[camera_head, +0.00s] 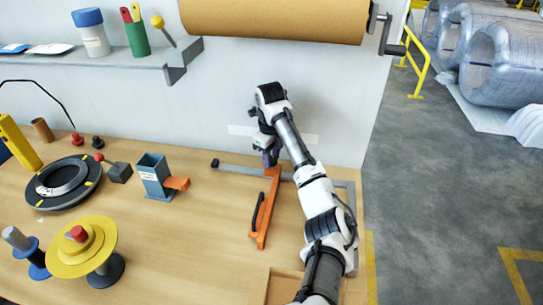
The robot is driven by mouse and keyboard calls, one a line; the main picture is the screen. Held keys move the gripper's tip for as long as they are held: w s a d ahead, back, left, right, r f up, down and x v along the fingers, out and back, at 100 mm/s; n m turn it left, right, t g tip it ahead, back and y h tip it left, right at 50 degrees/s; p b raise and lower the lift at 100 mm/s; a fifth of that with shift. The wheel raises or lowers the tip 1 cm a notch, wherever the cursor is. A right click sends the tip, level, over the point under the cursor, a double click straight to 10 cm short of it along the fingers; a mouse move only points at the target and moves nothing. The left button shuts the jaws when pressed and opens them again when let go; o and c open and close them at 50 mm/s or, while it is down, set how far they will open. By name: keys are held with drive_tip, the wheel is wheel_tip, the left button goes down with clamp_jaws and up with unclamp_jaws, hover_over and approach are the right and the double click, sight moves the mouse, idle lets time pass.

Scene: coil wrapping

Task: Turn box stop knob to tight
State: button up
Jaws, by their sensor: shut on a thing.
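My gripper (269,158) reaches down at the back of the bench, at the far end of an orange bar (264,210) with a dark handle beside it. The bar stands across a grey rail (237,169) that runs left to right. The gripper is shut on a small part where the bar meets the rail, which I take to be the box stop knob. The jaws and wrist hide the knob, so its setting cannot be read. My arm comes in from the lower right.
A blue-grey dispenser (153,177) with an orange part stands left of the rail. A black ring turntable (63,182) and a yellow spool (82,247) are further left. A brown paper roll (275,18) hangs above. Bare wood (200,240) lies front left of the bar.

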drive_tip(key=shift+r+m, duration=0.15)
drive_tip(key=shift+m, duration=0.45)
drive_tip(key=o, duration=0.9)
drive_tip(key=shift+o, duration=0.4)
drive_tip(key=shift+s+r, duration=0.1)
drive_tip(key=shift+r, duration=3.6)
